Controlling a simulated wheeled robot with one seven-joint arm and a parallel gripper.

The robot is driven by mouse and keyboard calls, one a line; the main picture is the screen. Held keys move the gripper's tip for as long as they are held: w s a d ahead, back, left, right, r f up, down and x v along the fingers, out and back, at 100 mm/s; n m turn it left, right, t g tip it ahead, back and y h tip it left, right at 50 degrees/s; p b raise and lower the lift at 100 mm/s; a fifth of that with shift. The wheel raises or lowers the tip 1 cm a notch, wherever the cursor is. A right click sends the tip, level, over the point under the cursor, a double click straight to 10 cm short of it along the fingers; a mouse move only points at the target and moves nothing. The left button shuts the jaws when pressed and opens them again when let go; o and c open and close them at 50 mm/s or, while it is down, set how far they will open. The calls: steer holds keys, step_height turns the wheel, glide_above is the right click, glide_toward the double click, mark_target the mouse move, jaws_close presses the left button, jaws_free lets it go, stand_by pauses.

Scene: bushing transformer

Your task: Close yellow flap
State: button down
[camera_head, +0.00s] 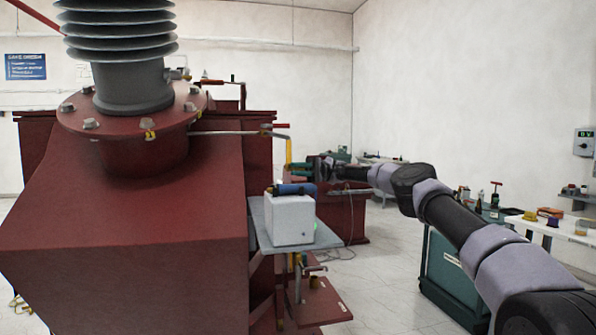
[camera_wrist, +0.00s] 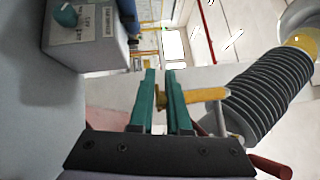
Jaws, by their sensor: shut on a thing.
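The yellow flap (camera_head: 289,151) shows in the head view as a narrow upright strip at the end of a thin rod, beside the dark red transformer tank. In the wrist view the yellow flap (camera_wrist: 207,95) is a flat bar running from the fingers toward the ribbed grey insulator. My gripper (camera_head: 298,168) is at the lower end of the flap in the head view. In the wrist view the green fingers of my gripper (camera_wrist: 161,100) are close together, with the flap's end between them. The fingers hide part of that end.
A grey box (camera_head: 293,219) stands on a shelf just below my gripper, and a blue part lies on top of it. The dark red tank (camera_head: 130,230) fills the left. A green cabinet (camera_head: 448,275) and a cluttered bench are on the right. Open floor lies between.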

steer(key=shift+r, duration=0.25)
stand_by(0.4)
steer(key=c, duration=0.9)
jaws_free()
steer(key=shift+f, duration=0.1)
